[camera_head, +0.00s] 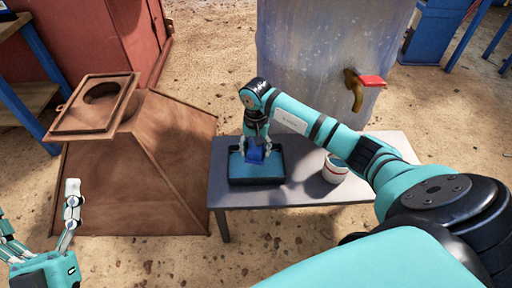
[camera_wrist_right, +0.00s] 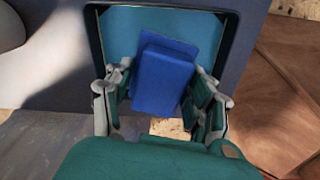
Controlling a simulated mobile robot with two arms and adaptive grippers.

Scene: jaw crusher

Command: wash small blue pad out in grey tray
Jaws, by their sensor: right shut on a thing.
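My right gripper (camera_head: 255,145) is shut on the small blue pad (camera_head: 255,154), over the tray. The wrist view shows the pad (camera_wrist_right: 165,78) tilted between the two fingers of the right gripper (camera_wrist_right: 163,100). The tray (camera_head: 281,181) is dark-rimmed with a blue-teal inside, and stands on the small grey table. It also shows behind the pad in the wrist view (camera_wrist_right: 231,40). I cannot tell whether the pad touches what is in the tray. My left gripper (camera_head: 38,215) is at the lower left, fingers spread and empty, away from the table.
A white cup with a red band (camera_head: 334,168) stands on the grey table (camera_head: 300,195) right of the tray. Behind is a large translucent tank (camera_head: 310,50) with a brass, red-handled tap (camera_head: 358,88). A rusty hopper (camera_head: 140,165) stands at left.

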